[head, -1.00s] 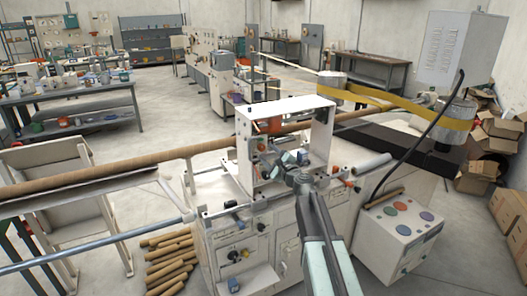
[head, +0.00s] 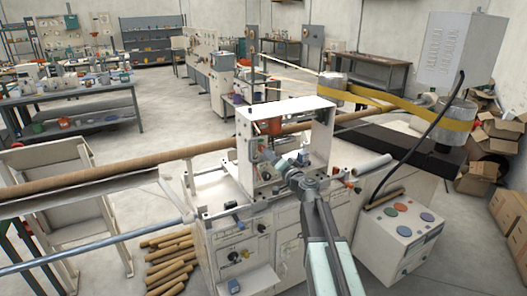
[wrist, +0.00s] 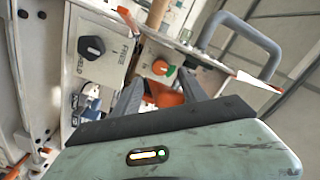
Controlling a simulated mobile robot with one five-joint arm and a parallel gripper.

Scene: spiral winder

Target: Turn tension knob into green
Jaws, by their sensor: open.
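The fingers are open and apart, with nothing held. I cannot tell how far the tips are from the knob.
A black FREE/HELD selector knob (wrist: 92,47) sits left of the tension knob, with a blue part (wrist: 86,105) below it. A grey curved handle (wrist: 245,40) arches at the upper right. In the head view, a brown tube (head: 110,178) runs across the machine, and yellow belts (head: 400,103) run behind.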

